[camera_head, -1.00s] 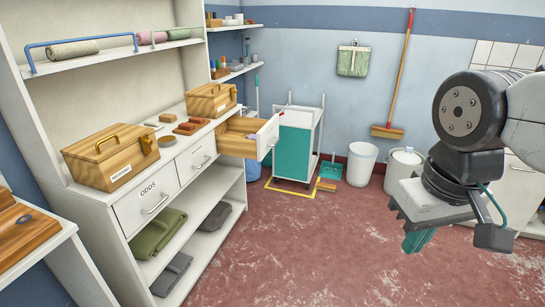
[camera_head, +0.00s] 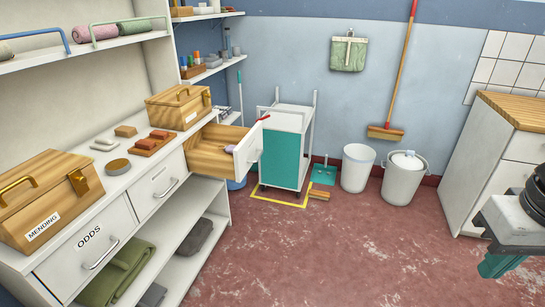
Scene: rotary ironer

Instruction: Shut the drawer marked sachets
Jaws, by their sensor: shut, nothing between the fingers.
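A wooden drawer with a white front (camera_head: 249,150) stands pulled out from the white shelf unit, at its far end. Its front faces right, and no label on it can be read from here. A small lilac item (camera_head: 230,149) shows inside it. Two closed drawers sit nearer in the same row: one marked ODDS (camera_head: 85,252) and a middle one (camera_head: 157,183) whose label is too small to read. My gripper (camera_head: 502,265), with teal fingers, is at the right edge, partly cut off, shut and empty, far from the open drawer.
A wooden box marked MENDING (camera_head: 45,205) and another wooden box (camera_head: 180,107) stand on the counter. A white and teal cart (camera_head: 287,145) stands just behind the open drawer. Bins (camera_head: 404,180) and a white cabinet (camera_head: 490,170) are further right. The red floor between is clear.

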